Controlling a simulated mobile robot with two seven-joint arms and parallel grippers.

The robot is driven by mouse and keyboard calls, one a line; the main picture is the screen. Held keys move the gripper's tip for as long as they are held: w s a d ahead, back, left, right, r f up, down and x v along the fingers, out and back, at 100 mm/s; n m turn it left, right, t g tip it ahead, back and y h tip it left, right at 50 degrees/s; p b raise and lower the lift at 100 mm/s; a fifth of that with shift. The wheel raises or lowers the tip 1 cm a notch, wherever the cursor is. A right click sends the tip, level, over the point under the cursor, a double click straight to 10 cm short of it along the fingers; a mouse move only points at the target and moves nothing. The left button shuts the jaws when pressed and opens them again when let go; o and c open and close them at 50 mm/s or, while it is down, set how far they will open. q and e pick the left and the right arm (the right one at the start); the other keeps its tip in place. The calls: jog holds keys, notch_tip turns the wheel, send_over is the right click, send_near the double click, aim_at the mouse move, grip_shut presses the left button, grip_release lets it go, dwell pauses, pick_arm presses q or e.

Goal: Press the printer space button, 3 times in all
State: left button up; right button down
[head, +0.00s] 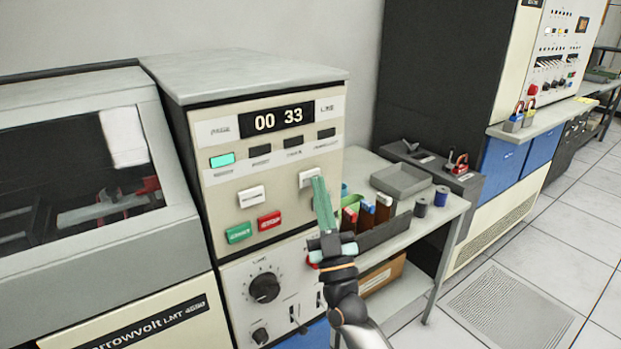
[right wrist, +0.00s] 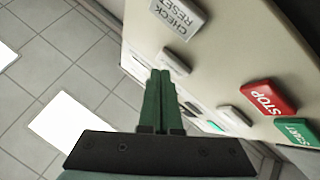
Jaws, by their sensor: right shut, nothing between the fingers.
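The printer's cream control panel (head: 225,190) has several buttons. A white button (head: 309,176) at its upper right, in line with my fingertips, also shows in the right wrist view (right wrist: 176,62); I cannot read its label. Another white button (head: 250,196) sits further left, its label also unreadable. My right gripper (head: 319,182) is shut and empty, its green fingers pointing up at the panel. In the right wrist view the fingertips (right wrist: 160,72) are close to the first white button; I cannot tell if they touch it. My left gripper is out of view.
The display (head: 278,120) reads 00 33, and a cyan lamp (head: 222,160) is lit. Green START (head: 239,233) and red STOP (head: 269,220) buttons lie left. A CHECK RESET button (right wrist: 178,17) is near my fingers. A side table (head: 405,220) with trays and spools stands right.

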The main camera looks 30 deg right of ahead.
jog(key=shift+w, duration=0.4)
dwell(0.3)
jog(key=shift+s, duration=0.15)
jog(key=shift+s+p, duration=0.4)
jog(key=shift+s, duration=0.3)
jog(key=s+p, duration=0.2)
jog(key=s, duration=0.3)
jog(key=shift+d, duration=0.2)
dwell(2.6)
